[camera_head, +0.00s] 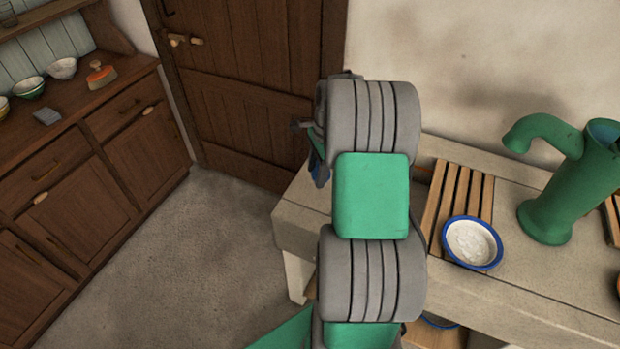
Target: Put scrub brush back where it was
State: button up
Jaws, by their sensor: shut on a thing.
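I see no scrub brush that I can name for sure. A small orange and brown thing with a knob on top (101,74) lies on the wooden dresser top (75,103) at the left; it may be a brush, but it is too small to tell. My grey and green arm rises through the middle of the picture and hides its own far end. The gripper's fingers and anything between them are hidden behind it. Only a small dark and blue part shows at the arm's left edge, and I cannot tell what it is.
Bowls (29,88) and a grey folded cloth or block (47,116) stand near the orange thing. At right, a blue-rimmed bowl (488,263) sits on a slatted rack (437,207) beside a green pump (556,190). Bare floor (190,270) lies between dresser and counter; a wooden door (240,90) is behind.

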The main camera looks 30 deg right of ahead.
jog(key=w+f, duration=0.3)
jog(key=shift+f+p, duration=0.3)
jog(key=shift+f, duration=0.05)
jog(key=f+p, duration=0.1)
jog(key=f, duration=0.2)
jog(key=shift+w+f, duration=0.15)
jog(key=shift+w, duration=0.05)
jog(key=shift+f, duration=0.15)
jog(key=o, duration=1.4)
jog(key=shift+o, duration=0.2)
